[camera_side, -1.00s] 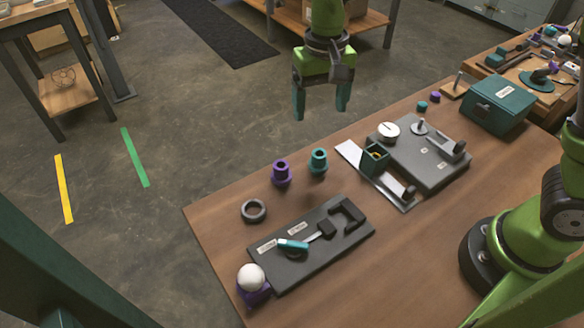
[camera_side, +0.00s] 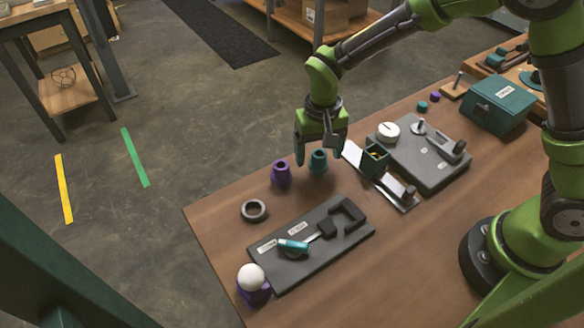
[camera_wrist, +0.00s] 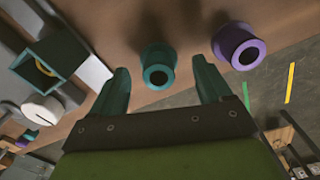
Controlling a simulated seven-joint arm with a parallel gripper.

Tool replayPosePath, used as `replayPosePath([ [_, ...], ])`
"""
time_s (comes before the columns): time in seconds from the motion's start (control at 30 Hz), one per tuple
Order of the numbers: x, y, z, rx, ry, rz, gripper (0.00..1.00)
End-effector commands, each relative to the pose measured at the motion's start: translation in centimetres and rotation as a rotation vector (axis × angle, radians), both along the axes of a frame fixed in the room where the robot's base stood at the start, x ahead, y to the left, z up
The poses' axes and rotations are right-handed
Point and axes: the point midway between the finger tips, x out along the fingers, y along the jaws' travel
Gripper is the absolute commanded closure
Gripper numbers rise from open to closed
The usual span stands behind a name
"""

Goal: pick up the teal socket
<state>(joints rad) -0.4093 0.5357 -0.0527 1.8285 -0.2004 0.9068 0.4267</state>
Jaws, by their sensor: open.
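The teal socket (camera_side: 318,161) stands upright on the wooden table, between the purple socket and the grey fixture in the side view. My gripper (camera_side: 317,155) is open and comes down over it, its fingers pointing down. In the wrist view the teal socket (camera_wrist: 158,66) shows its round open top, lying ahead of and between the two spread fingertips (camera_wrist: 160,80). I see no finger touching it; the exact height gap is hard to tell.
A purple socket (camera_side: 281,172) stands close to the left, also in the wrist view (camera_wrist: 239,46). A dark ring (camera_side: 253,210) and dark tool plate (camera_side: 310,252) lie nearer the camera.

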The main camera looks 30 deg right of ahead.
Motion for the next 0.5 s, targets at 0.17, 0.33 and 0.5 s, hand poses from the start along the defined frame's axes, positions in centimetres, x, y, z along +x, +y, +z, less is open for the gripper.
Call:
replayPosePath([
  [0.17,-0.2,-0.1,-2.6,-0.001,0.003,-0.001,0.22],
  [0.33,-0.1,-0.1,-3.2,0.0,0.0,0.0,0.22],
  [0.5,-0.1,-0.1,-3.2,0.0,0.0,0.0,0.25],
])
